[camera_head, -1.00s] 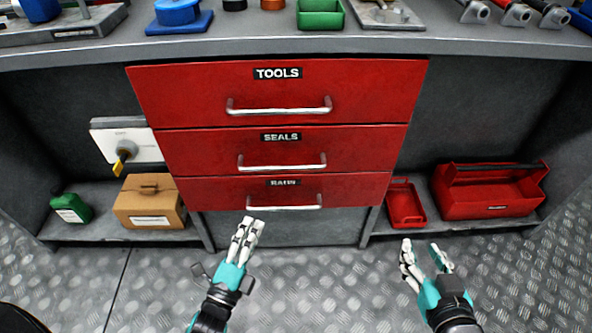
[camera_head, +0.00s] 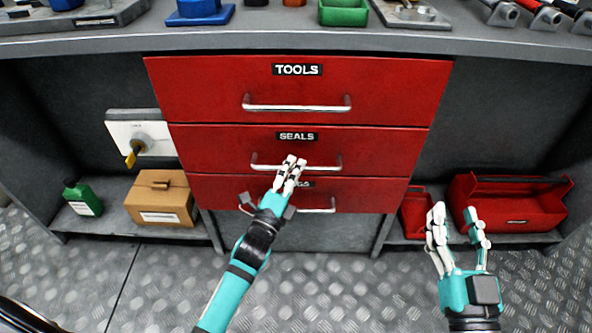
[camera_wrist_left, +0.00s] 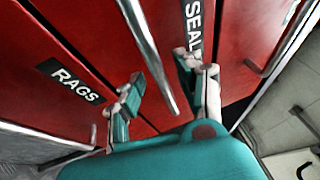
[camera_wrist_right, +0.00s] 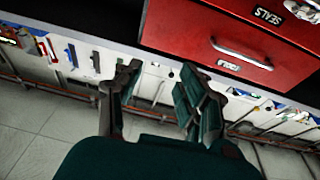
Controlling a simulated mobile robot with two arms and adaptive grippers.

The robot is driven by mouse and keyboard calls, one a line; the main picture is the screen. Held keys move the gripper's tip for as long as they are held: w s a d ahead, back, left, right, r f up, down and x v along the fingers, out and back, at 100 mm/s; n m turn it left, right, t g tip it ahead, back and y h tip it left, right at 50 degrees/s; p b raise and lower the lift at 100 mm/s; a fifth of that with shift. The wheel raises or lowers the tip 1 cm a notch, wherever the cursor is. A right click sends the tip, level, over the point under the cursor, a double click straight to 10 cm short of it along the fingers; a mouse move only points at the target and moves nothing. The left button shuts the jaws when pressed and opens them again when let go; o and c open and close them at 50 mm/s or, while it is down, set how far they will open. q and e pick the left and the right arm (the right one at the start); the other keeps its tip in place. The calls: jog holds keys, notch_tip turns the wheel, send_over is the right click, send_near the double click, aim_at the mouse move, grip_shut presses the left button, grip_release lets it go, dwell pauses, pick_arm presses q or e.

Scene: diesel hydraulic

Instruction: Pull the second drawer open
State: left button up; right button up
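The second drawer (camera_head: 385,145) is red, labelled SEALS, and looks shut between the TOOLS drawer (camera_head: 400,90) and the RAGS drawer (camera_head: 385,195). Its silver bar handle (camera_head: 327,170) also shows in the left wrist view (camera_wrist_left: 150,55). My left gripper (camera_head: 290,163) is at the handle's middle and hides part of it. In the left wrist view its fingers (camera_wrist_left: 160,70) are spread, with the bar running between them. Contact cannot be told. My right gripper (camera_head: 454,210) is open and empty, low in front of the cabinet's right side.
The worktop (camera_head: 230,42) overhangs the drawers. A cardboard box (camera_head: 160,197) and green bottle (camera_head: 84,198) are on the lower left. The floor in front is clear.

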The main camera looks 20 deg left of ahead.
pick_arm(q)
jog(key=shift+w+d+r, duration=0.1)
jog(key=shift+w+r, duration=0.05)
jog(key=shift+w, duration=0.5)
grip_shut()
